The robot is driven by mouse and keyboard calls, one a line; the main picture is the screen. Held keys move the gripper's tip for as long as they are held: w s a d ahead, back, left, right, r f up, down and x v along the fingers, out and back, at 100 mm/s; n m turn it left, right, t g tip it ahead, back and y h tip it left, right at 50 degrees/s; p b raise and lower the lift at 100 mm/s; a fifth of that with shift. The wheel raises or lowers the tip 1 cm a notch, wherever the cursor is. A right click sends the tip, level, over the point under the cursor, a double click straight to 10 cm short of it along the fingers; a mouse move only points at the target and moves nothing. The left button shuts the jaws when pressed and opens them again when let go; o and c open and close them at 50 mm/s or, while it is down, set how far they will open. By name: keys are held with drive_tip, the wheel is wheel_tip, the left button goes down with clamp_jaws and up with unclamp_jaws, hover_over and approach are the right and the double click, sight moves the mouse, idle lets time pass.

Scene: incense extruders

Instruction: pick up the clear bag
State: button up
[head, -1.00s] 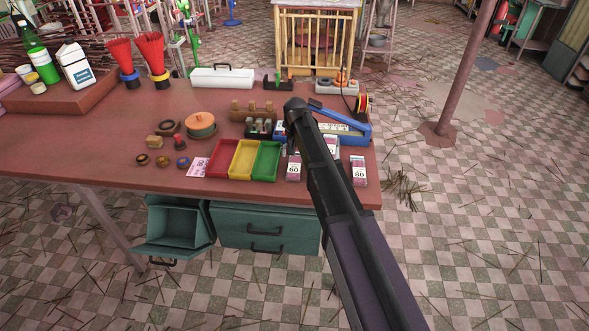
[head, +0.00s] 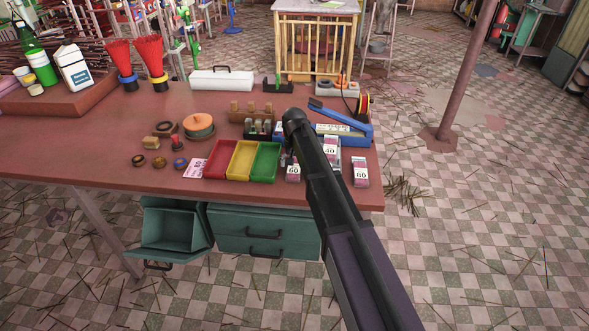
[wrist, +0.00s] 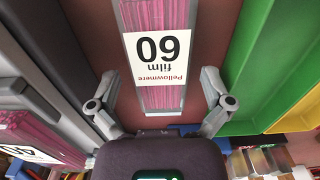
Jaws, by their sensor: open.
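The clear bag (wrist: 160,22) holds pink sticks and has a white label reading "Pellowmere film 60". It lies on the brown table in the wrist view, and it also shows in the head view (head: 293,173), just right of the green tray. My gripper (wrist: 160,78) is open, with one finger on each side of the bag and nothing gripped. I cannot tell how far above the table the fingertips are. In the head view my arm hides most of the gripper.
A similar pack labelled 40 (wrist: 30,137) lies in a grey holder on the wrist view's left. A green tray (wrist: 262,60) is close on the right. In the head view another pack (head: 360,172) lies near the table's right edge, and a blue sealer (head: 352,128) stands behind.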

sight(295, 166)
drive_tip(key=c, duration=1)
drive_tip(key=shift+c, duration=0.2)
drive_tip(key=shift+r, duration=0.2)
wheel_tip(295, 166, up, 10)
drive_tip(key=p, duration=1)
drive_tip(key=shift+f, duration=0.2)
